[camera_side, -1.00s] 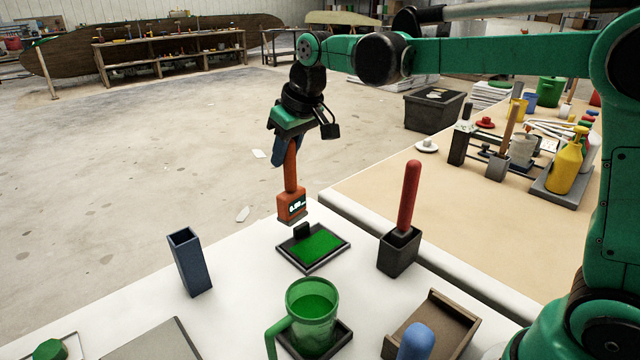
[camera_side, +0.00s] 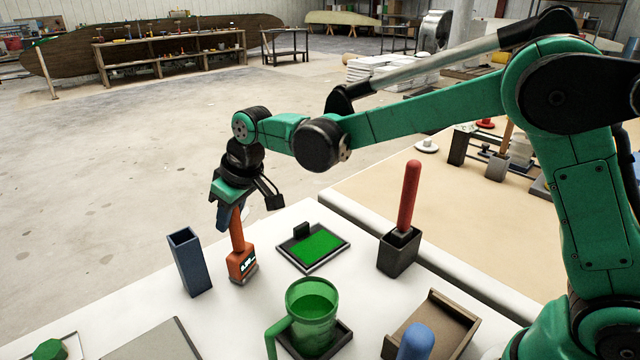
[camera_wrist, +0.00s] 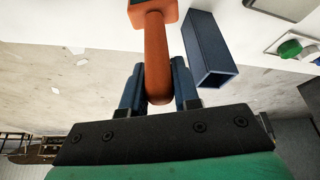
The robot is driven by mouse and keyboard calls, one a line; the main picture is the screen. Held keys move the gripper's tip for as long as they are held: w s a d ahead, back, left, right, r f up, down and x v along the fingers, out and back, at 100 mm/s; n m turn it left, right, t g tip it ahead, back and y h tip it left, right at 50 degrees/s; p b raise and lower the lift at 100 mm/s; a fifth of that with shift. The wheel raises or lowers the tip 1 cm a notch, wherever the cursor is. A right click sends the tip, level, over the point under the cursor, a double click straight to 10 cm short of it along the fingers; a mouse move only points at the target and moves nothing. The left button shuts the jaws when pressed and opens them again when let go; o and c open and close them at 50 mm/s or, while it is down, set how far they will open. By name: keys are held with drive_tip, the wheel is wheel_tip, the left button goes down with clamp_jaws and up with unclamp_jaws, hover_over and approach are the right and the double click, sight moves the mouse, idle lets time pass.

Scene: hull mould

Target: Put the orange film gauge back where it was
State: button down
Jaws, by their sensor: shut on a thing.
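The orange film gauge (camera_side: 240,258) has a long handle and a boxy head with a small lit display. My gripper (camera_side: 229,212) is shut on its handle and holds it nearly upright, head down. The head is at or just above the white table, right beside the blue square holder (camera_side: 190,262); I cannot tell whether it touches the table. In the wrist view the gauge handle (camera_wrist: 157,55) lies between my blue fingers (camera_wrist: 158,88), and the open-topped blue holder (camera_wrist: 209,50) stands to the right, apart from it and empty as far as I see.
A green pad in a black frame (camera_side: 314,247) lies right of the gauge. A red-handled tool stands in a black holder (camera_side: 398,252). A green mug (camera_side: 311,312), a brown tray (camera_side: 440,325) and a grey plate (camera_side: 155,342) are nearer the front. White table between them is clear.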

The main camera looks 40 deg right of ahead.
drive_tip(key=c, duration=0.7)
unclamp_jaws()
drive_tip(key=shift+f, duration=0.15)
drive_tip(key=shift+o, duration=0.2)
drive_tip(key=v, duration=1.2)
drive_tip(key=s+d+f+m+t+h, duration=0.1)
drive_tip(key=s+d+f+m, duration=0.1)
drive_tip(key=s+d, duration=0.3)
drive_tip(key=s+d+f+m+t, duration=0.2)
drive_tip(key=s+d+f, duration=0.3)
drive_tip(key=s, duration=0.3)
drive_tip(key=shift+s+d+f+m+h, duration=0.3)
drive_tip(key=shift+d+h, duration=0.1)
drive_tip(key=shift+d, duration=0.1)
